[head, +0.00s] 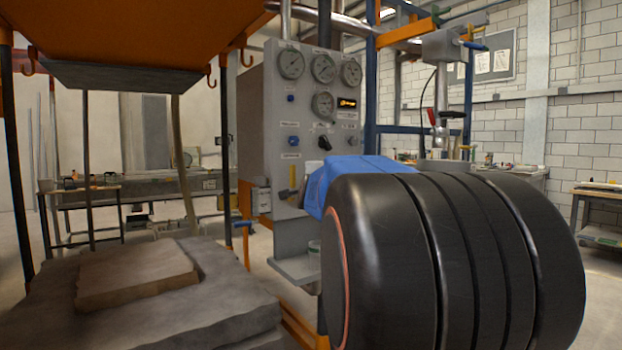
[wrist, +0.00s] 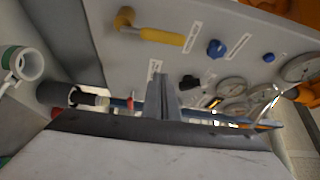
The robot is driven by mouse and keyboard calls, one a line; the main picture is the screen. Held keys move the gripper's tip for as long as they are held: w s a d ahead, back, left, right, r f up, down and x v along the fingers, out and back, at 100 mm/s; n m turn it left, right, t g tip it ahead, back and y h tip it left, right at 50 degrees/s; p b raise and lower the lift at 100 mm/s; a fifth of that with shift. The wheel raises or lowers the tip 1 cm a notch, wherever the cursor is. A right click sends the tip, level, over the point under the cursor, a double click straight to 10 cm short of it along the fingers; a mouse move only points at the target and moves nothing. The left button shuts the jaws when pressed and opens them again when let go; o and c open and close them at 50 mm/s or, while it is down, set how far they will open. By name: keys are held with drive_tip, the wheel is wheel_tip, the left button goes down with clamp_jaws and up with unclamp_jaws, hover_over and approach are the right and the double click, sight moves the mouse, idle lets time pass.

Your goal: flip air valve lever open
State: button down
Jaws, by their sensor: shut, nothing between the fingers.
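The air valve lever (wrist: 160,36) has a yellow handle on the grey panel (wrist: 105,65). In the wrist view it lies nearly level near the top, its rounded yellow end at left. In the head view the lever (head: 292,178) is small and upright, low on the panel (head: 262,130). My gripper (wrist: 162,82) is shut and empty, its grey fingers below the lever in the wrist picture. A gap shows between them in the picture; I cannot judge the depth. I cannot make out my gripper in the head view.
A blue knob (wrist: 216,48), black knob (wrist: 188,82) and several gauges (wrist: 232,87) share the panel. A large black grooved shape and blue covering block the head view's right foreground. A grey slab (head: 140,275) lies at left beneath an orange frame (head: 150,30).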

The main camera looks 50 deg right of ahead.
drive_tip(key=shift+v, duration=1.55)
